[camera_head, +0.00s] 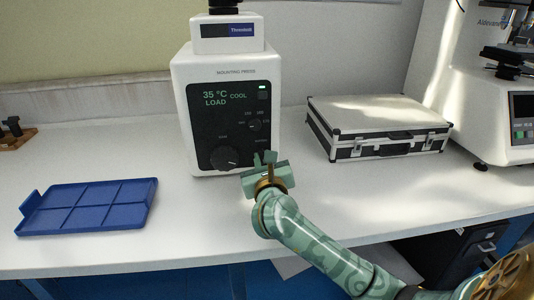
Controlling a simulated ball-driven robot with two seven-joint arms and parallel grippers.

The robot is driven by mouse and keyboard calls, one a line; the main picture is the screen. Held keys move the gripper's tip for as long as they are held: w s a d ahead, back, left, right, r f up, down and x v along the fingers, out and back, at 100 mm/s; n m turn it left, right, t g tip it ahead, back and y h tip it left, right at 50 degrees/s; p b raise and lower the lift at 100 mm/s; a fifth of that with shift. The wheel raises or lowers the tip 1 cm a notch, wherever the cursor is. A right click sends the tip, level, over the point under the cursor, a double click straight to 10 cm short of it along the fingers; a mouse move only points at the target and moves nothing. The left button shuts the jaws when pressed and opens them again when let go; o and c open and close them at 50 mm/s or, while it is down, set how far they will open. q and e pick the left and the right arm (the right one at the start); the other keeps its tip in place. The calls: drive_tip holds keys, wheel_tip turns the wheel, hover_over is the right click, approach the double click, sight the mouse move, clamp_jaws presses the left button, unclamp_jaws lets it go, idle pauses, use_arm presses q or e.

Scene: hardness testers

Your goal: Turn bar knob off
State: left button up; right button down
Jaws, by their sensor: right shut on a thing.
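The white mounting press (218,80) stands upright at the back of the bench. Its dark front panel (200,128) has a lit display reading 35 °C, COOL and LOAD. A large round black knob (224,157) with a pale pointer mark sits low on the panel, and a smaller knob (255,125) sits higher on the right. My green right gripper (265,158) is at the press's lower right front, to the right of the large knob and below the small one. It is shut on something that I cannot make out. My left gripper is not in view.
A blue divided tray (90,206) lies at the left. A silver-edged case (378,125) lies right of the press, and another white machine (490,100) stands at the far right. The bench (190,215) is clear in front of the press.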

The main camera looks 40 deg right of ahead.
drive_tip(key=n+p, duration=0.1)
drive_tip(key=p, duration=0.1)
drive_tip(key=r+n+p, duration=0.1)
drive_tip(key=n, duration=0.1)
drive_tip(key=shift+p, duration=0.4)
drive_tip(key=n+p, duration=0.2)
drive_tip(key=p, duration=0.1)
drive_tip(key=n+p, duration=0.6)
drive_tip(key=shift+a+f, duration=0.2)
drive_tip(key=shift+f, duration=0.15)
drive_tip(key=n+p, duration=0.3)
drive_tip(key=shift+f, duration=0.25)
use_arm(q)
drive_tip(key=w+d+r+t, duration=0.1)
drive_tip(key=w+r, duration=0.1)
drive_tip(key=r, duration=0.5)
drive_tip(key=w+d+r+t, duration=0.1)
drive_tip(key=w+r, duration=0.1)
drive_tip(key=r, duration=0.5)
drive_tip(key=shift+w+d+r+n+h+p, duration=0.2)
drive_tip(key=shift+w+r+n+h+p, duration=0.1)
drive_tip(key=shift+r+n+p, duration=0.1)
use_arm(e)
drive_tip(key=shift+f+n, duration=0.15)
drive_tip(key=shift+n, duration=0.55)
drive_tip(key=c, duration=1.4)
unclamp_jaws()
drive_tip(key=shift+c, duration=0.2)
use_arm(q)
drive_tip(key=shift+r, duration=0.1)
